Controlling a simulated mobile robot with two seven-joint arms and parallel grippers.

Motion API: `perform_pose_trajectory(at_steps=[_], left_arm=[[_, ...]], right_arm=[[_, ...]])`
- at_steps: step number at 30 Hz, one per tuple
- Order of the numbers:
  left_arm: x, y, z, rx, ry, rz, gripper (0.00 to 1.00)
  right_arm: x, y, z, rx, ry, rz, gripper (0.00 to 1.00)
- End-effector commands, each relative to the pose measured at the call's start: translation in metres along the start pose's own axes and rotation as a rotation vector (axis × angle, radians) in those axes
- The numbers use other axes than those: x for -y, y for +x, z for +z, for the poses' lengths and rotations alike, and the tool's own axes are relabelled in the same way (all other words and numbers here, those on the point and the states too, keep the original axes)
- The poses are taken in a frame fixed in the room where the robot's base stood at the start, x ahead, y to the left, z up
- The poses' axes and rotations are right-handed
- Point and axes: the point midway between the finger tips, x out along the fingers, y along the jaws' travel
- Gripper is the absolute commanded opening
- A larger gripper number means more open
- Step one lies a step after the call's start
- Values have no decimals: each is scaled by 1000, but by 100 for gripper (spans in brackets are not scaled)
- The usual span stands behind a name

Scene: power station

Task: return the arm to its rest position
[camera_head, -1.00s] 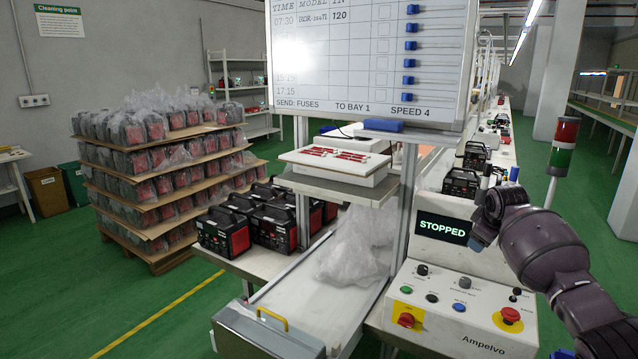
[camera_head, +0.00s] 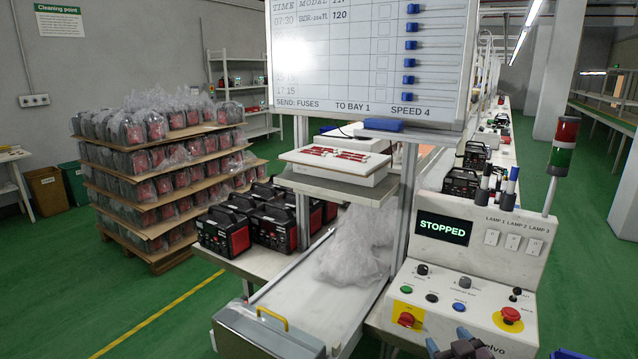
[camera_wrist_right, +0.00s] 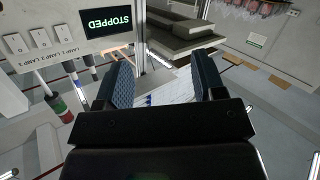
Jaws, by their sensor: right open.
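My right gripper (camera_head: 450,341) shows at the bottom edge of the head view, low in front of the control console (camera_head: 470,262). Only its tips and a small part behind them are in frame, and they cover part of the console's lower lettering. In the right wrist view the gripper (camera_wrist_right: 165,80) has its two dark ribbed fingers wide apart, with nothing between them. That view is tilted and shows the console screen (camera_wrist_right: 103,22) at the upper left. The rest of my right arm is out of the head view.
The console's screen (camera_head: 443,229) reads STOPPED; knobs, buttons and a red mushroom button (camera_head: 510,314) sit below. A signal tower (camera_head: 563,145) rises at its right. A conveyor (camera_head: 301,289) with clear plastic bags (camera_head: 352,252) lies left. Green floor (camera_head: 590,270) is free at the right.

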Motion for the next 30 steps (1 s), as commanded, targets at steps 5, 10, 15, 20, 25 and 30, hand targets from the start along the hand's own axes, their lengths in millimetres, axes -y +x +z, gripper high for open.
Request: perform_pose_trajectory(at_steps=[5, 10, 15, 20, 25, 30], left_arm=[[0, 1, -3, -6, 1, 1, 43], [0, 1, -4, -8, 1, 1, 43], [0, 1, -4, -8, 1, 1, 43], [0, 1, -4, -7, 1, 1, 43], [0, -1, -1, -2, 0, 0, 43], [0, -2, 1, 2, -1, -1, 43]], right_arm=[[22, -63, 44, 37, 52, 8, 63], [38, -122, 90, 132, 102, 22, 63], [53, -178, 144, 260, 154, 37, 63], [61, -214, 176, 344, 179, 48, 63], [62, -227, 187, 374, 182, 51, 63], [62, -227, 187, 375, 182, 51, 63]])
